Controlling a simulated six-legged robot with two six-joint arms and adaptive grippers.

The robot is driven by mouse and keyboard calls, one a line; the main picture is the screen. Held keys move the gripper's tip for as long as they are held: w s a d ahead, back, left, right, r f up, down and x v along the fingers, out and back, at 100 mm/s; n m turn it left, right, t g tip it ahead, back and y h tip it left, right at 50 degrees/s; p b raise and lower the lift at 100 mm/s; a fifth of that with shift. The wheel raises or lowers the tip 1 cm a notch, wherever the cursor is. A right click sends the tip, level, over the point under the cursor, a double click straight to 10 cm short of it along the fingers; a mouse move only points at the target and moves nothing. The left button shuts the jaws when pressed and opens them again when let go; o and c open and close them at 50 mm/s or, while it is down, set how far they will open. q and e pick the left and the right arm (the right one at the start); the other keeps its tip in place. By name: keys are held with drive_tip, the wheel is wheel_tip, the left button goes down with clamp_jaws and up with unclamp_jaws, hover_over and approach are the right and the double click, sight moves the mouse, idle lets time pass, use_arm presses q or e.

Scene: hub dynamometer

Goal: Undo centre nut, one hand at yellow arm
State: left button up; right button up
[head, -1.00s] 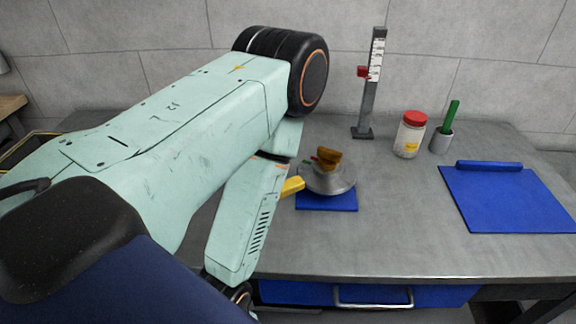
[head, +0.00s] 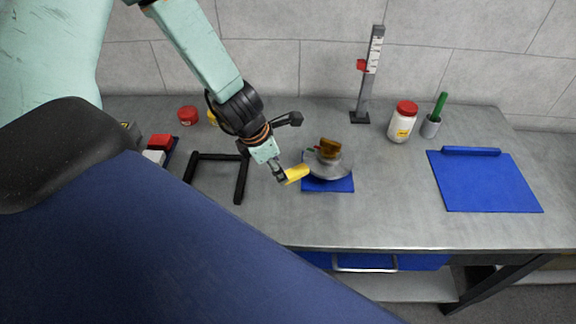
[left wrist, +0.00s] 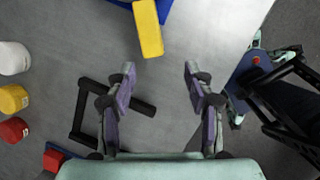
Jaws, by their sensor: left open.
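The grey round hub (head: 325,169) sits on a blue mat (head: 335,186) on the bench. A brown-gold piece (head: 330,148) stands on top of it; I cannot make out the centre nut clearly. The yellow arm (head: 297,173) sticks out from the hub to the left. My left gripper (head: 281,174) is at its outer end in the head view. In the left wrist view my left gripper (left wrist: 160,73) is open and empty. The yellow arm (left wrist: 148,30) lies ahead of its fingertips, left of the midline, not between the fingers. My right gripper does not show in the head view.
A black frame (head: 240,180) lies left of the hub. A scale post (head: 368,75), a red-lidded jar (head: 402,124) and a cup with a green handle (head: 431,127) stand behind, to the right. A blue mat (head: 485,185) lies right. The bench between is clear.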

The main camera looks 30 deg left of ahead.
sight(291, 173)
use_arm(q)
drive_tip(key=w+f+n+b, duration=0.2)
drive_tip(key=w+f+b, duration=0.1)
drive_tip(key=b, duration=0.2)
drive_tip(key=shift+w+d+f, duration=0.1)
drive_tip(key=shift+w, duration=0.1)
drive_tip(key=shift+w+d+f+t+h+b, duration=0.15)
drive_tip(key=shift+f+t+h+b, duration=0.15)
drive_tip(key=shift+f+b, duration=0.65)
drive_tip(key=shift+w+d+f+b, duration=0.1)
drive_tip(key=shift+w+f+b, duration=0.25)
drive_tip(key=shift+b, duration=0.15)
drive_tip(key=shift+r, duration=0.1)
drive_tip(key=shift+s, duration=0.15)
drive_tip(key=shift+c, duration=0.3)
clamp_jaws()
